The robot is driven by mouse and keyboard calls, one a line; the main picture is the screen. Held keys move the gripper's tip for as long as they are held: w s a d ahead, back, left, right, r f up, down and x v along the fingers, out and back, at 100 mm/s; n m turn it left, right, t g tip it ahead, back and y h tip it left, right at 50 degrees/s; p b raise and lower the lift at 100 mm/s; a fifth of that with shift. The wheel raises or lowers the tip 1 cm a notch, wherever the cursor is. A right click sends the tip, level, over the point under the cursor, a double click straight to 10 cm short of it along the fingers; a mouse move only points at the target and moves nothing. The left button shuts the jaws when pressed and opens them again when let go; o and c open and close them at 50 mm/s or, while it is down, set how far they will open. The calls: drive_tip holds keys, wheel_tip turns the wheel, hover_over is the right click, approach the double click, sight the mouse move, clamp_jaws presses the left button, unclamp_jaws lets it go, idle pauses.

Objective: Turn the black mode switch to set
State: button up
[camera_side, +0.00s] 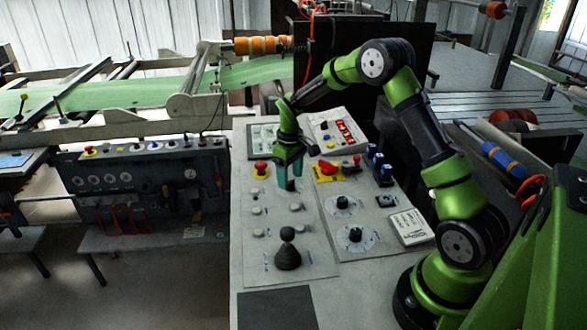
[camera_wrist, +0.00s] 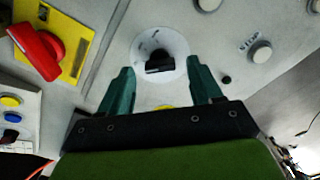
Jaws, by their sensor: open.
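A black switch knob (camera_wrist: 159,63) sits on a round pale dial in the wrist view, its grip bar lying roughly across the picture. The marks around it are too small to read. My gripper (camera_wrist: 161,88) is open, with one teal finger on each side of the knob's line and the knob just beyond the tips. No contact shows. In the side view my gripper (camera_side: 290,182) points down at the grey panel, and I cannot make out this knob there, where the gripper covers part of the panel.
A red rotary handle on a yellow plate (camera_side: 328,172) is close by on the right. Black knobs on round dials (camera_side: 343,202) (camera_side: 354,235) lie nearer the front. A dark joystick (camera_side: 288,252) stands at the front. A STOP button (camera_wrist: 260,51) and other pale buttons surround the area.

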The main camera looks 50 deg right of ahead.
sight(291, 189)
wheel_tip(291, 189, up, 16)
idle(0.3)
drive_tip(key=shift+w+f, duration=0.1)
drive_tip(key=shift+f, duration=0.05)
drive_tip(key=s+a+r+m+t+y, duration=0.1)
drive_tip(key=s+a+r+m+t, duration=0.1)
drive_tip(key=s+a, duration=0.6)
drive_tip(key=s+a+r+m+t+y, duration=0.1)
drive_tip(key=s+a+r+t, duration=0.3)
drive_tip(key=s+a, duration=0.5)
drive_tip(key=s+m+t, duration=0.1)
drive_tip(key=s, duration=0.5)
drive_tip(key=shift+a, duration=0.25)
